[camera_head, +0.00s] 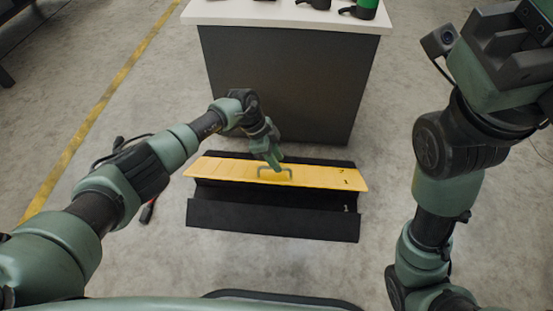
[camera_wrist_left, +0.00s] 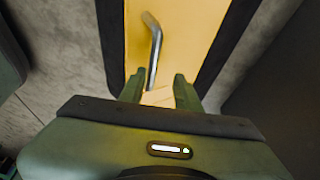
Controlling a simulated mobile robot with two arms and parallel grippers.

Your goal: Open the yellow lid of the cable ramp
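The cable ramp (camera_head: 270,219) is a long black body on the floor with a yellow lid (camera_head: 225,168) along its back part. A dark gap shows between the lid's front edge and the black front panel. A bent metal handle (camera_head: 275,170) stands on the lid's middle. My left gripper (camera_head: 275,162) is at this handle. In the left wrist view its two fingers (camera_wrist_left: 159,90) are apart, with the near end of the handle (camera_wrist_left: 155,50) between or just beyond them; contact cannot be told. My right gripper (camera_head: 505,55) is raised at the upper right; its fingertips are unclear.
A dark cabinet with a white top (camera_head: 285,12) stands right behind the ramp, with black and green items on it. A yellow line (camera_head: 100,100) crosses the floor at left. Floor right of the ramp is clear.

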